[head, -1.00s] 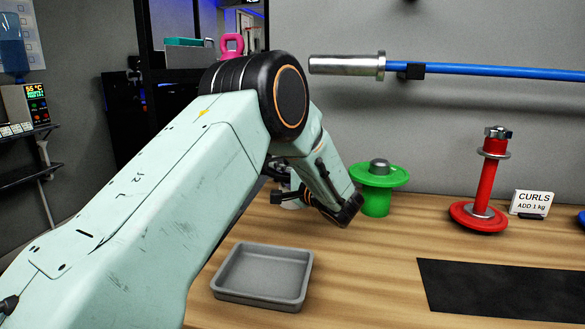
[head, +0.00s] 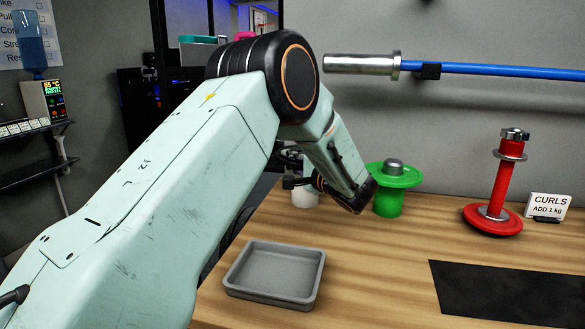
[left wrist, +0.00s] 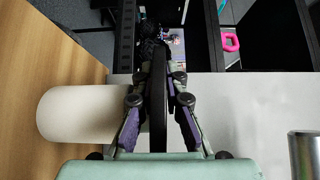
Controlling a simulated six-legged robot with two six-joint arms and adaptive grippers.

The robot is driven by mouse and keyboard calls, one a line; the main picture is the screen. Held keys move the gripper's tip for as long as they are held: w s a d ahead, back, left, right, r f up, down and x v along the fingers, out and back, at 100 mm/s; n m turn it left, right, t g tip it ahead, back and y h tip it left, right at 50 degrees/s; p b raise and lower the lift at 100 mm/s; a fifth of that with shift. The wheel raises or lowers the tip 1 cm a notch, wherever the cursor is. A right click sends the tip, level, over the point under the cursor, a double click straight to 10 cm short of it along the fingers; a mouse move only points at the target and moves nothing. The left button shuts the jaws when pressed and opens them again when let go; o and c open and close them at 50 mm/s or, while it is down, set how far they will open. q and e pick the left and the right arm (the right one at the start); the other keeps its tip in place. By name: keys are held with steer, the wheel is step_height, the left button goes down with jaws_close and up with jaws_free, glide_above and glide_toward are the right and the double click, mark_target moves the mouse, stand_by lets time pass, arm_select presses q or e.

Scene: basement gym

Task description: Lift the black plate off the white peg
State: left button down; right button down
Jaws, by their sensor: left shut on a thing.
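The black plate (left wrist: 158,115) shows edge-on in the left wrist view, between the purple-padded fingers of my left gripper (left wrist: 160,76), which is shut on it. The white peg (left wrist: 75,114) lies on the table side of the plate, and its end near the plate is hidden behind a finger. I cannot tell whether any part of the peg still passes through the plate. In the head view the white peg (head: 304,196) shows partly behind my left forearm, and the plate is mostly hidden. My right gripper is not in view.
A green spool-like stand (head: 388,203) is close to the right of my left wrist. A grey tray (head: 312,280) sits in front. A red weight post (head: 500,190) and a CURLS sign (head: 549,206) stand right. A blue-and-silver bar (head: 365,65) runs above.

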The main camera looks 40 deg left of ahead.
arm_select(q)
step_height(320, 180, up, 8)
steer(key=shift+w+f, duration=0.1)
steer(key=shift+f, duration=0.15)
steer(key=shift+w, duration=0.1)
